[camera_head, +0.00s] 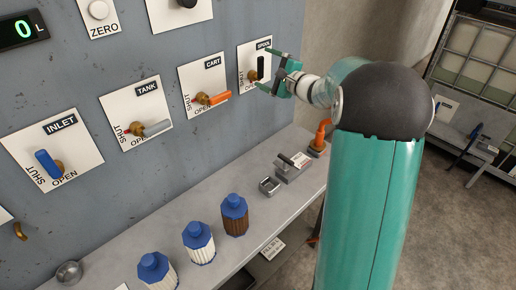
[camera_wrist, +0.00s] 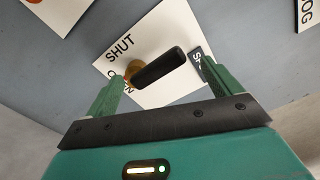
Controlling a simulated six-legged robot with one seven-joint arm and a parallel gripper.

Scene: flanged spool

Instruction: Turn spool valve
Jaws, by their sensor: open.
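The spool valve's black lever (camera_head: 261,67) sits on a white plate (camera_head: 246,54) labelled SPOOL at the right end of the grey panel. The lever points upward from its brass body (camera_head: 252,76), away from the OPEN mark at the bottom; SHUT is on the left. My gripper (camera_head: 269,70) is open in front of the plate, one finger above the lever and one below. In the wrist view the black lever (camera_wrist: 160,68) lies between the open fingers of my gripper (camera_wrist: 160,72), with gaps at both ends. Contact or exact depth cannot be told.
To the left are the CART valve's orange lever (camera_head: 212,98), the TANK valve's grey lever (camera_head: 157,128) and the INLET valve's blue lever (camera_head: 48,164). A shelf below holds blue-capped bottles (camera_head: 234,215) and a small metal box (camera_head: 269,185). Open floor lies at right.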

